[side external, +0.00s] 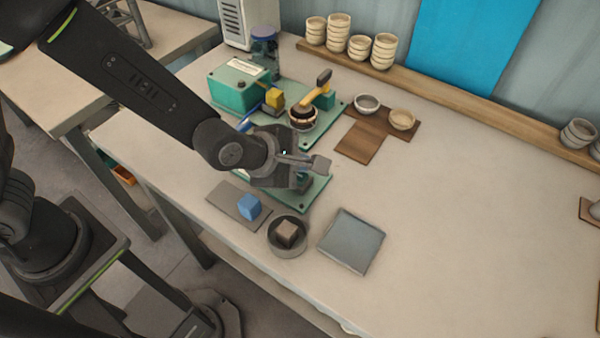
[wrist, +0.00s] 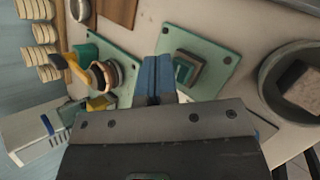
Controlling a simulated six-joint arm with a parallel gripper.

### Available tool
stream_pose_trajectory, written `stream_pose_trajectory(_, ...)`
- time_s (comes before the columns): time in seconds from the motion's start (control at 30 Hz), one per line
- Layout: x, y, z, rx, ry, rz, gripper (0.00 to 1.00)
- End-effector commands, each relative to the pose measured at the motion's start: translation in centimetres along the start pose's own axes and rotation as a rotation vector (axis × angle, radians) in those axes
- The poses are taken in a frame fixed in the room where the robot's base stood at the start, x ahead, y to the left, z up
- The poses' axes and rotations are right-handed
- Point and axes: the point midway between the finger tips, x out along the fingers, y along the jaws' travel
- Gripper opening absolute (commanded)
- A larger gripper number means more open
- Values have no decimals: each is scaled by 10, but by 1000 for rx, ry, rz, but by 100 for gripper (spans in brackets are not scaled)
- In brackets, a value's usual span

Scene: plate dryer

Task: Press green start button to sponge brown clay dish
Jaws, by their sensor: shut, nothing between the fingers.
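The brown clay dish (side external: 303,118) sits on a green base plate of the dryer machine, beside a yellow-handled part (side external: 318,88). It also shows left of my fingers in the wrist view (wrist: 104,76). A second green plate (wrist: 221,58) carries a low square block with a dark greenish top (wrist: 184,68), perhaps the start button; I cannot tell for sure. My gripper (side external: 320,164) is shut and empty above this second plate. In the wrist view its blue fingertips (wrist: 156,60) point beside the block, with the height gap unclear. My gripper partly hides this plate in the side view.
A teal box (side external: 238,88) and a yellow block (side external: 274,98) stand by the dish. A blue cube (side external: 249,206), a round grey bowl holding a brown block (side external: 287,249) and a grey tile (side external: 352,241) lie in front. Two small bowls (side external: 367,104) rest on brown boards.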

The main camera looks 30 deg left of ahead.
Motion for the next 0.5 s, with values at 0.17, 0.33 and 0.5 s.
stream_pose_trajectory(0.17, 1, -1, -1, 0, 0, 0, 0)
stream_pose_trajectory(0.33, 5, -4, -4, 0, 1, -1, 0)
stream_pose_trajectory(0.5, 6, -4, -4, -1, 0, 0, 0)
